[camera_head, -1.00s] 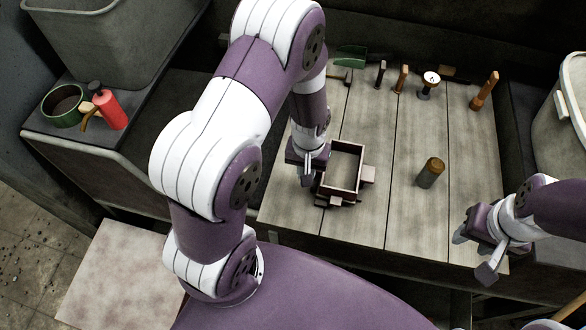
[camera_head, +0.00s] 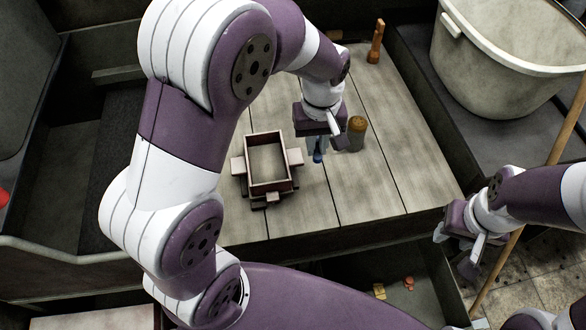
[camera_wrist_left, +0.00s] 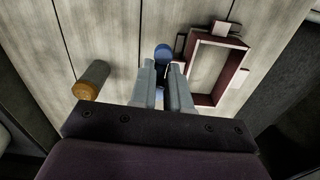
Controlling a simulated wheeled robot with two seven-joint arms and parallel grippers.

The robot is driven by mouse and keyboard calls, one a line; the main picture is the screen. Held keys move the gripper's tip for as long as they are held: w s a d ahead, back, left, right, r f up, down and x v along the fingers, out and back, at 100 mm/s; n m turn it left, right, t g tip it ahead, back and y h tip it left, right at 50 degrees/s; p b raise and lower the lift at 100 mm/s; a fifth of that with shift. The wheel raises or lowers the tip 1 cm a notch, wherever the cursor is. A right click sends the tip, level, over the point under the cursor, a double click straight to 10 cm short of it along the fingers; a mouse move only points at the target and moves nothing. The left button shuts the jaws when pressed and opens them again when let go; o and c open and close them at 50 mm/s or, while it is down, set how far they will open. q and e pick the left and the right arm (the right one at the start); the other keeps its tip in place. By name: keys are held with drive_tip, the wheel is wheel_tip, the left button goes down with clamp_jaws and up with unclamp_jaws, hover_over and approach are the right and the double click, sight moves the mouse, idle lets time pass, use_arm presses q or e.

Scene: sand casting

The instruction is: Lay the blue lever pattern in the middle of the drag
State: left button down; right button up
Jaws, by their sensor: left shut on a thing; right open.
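The blue lever pattern (camera_head: 318,157) is pinched in my left gripper (camera_head: 317,146), to the right of the drag. In the left wrist view the pattern's round blue end (camera_wrist_left: 163,53) sticks out past the fingertips of the left gripper (camera_wrist_left: 163,68); the rest is partly hidden between the fingers. The drag (camera_head: 270,188) is a dark red rectangular frame with side lugs, on the plank bench; it also shows right of the fingers in the left wrist view (camera_wrist_left: 233,82). Inside it the pale surface shows. My right gripper (camera_head: 458,243) is open and empty, off the bench's right front.
A cylinder with a brown top (camera_head: 357,128) stands just right of my left gripper. A wooden-handled tool (camera_head: 376,42) stands at the back. A large pale bucket (camera_head: 505,65) is at the back right. Bench planks (camera_head: 375,185) in front of the cylinder are clear.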

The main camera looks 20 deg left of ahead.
use_arm(q)
drive_tip(key=shift+s+d+r, duration=0.15)
drive_tip(key=shift+s+r, duration=0.05)
drive_tip(key=shift+s, duration=0.1)
drive_tip(key=shift+s+a+f, duration=0.1)
drive_tip(key=shift+s+a, duration=0.05)
drive_tip(key=shift+a, duration=0.05)
drive_tip(key=p, duration=0.2)
hover_over(267, 168)
drive_tip(key=shift+n, duration=0.3)
wheel_tip(267, 168, down, 7)
drive_tip(key=shift+d+r, duration=0.1)
drive_tip(key=shift+s+f, duration=0.1)
drive_tip(key=shift+f, duration=0.25)
wheel_tip(267, 168, down, 3)
drive_tip(key=shift+r+p, duration=0.1)
drive_tip(key=shift+p, duration=0.4)
drive_tip(key=shift+f, duration=0.4)
